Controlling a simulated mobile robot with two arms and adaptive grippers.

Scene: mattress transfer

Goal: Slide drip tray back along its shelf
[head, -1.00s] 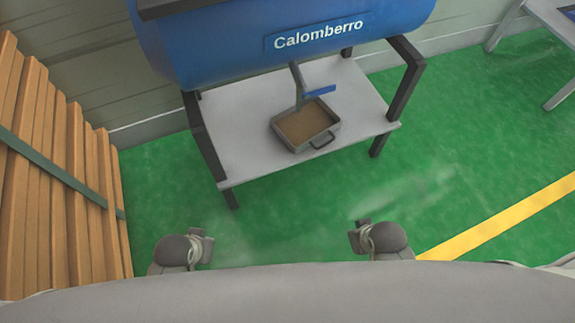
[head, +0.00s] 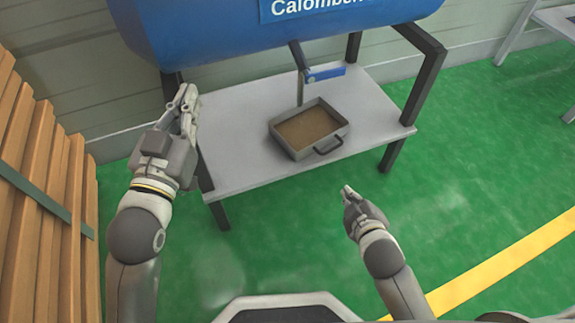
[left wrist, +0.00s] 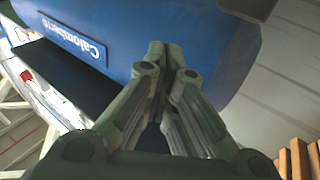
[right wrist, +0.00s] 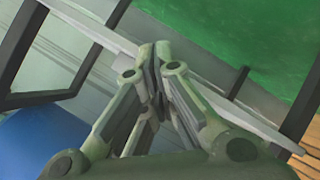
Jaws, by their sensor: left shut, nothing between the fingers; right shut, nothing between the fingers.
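The drip tray (head: 281,147) is a grey square pan with a brown inside and a handle on its front right side. It stands on the pale grey shelf (head: 240,168), close to the front edge, below a tap with a blue lever (head: 325,75). My left gripper (head: 186,92) is shut and empty, raised over the shelf's left end by the tank stand's leg. My right gripper (head: 347,189) is shut and empty, in front of the shelf, below and right of the tray. The left wrist view shows closed fingers (left wrist: 168,50) before the tank; the right wrist view shows closed fingers (right wrist: 154,50).
A blue tank (head: 220,35) lettered "Calomberro" hangs over the shelf on a dark stand. Stacked wooden planks (head: 50,160) stand at the left. Green floor is clear at the right, crossed by a yellow line (head: 510,255). The shelf is bare on both sides of the tray.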

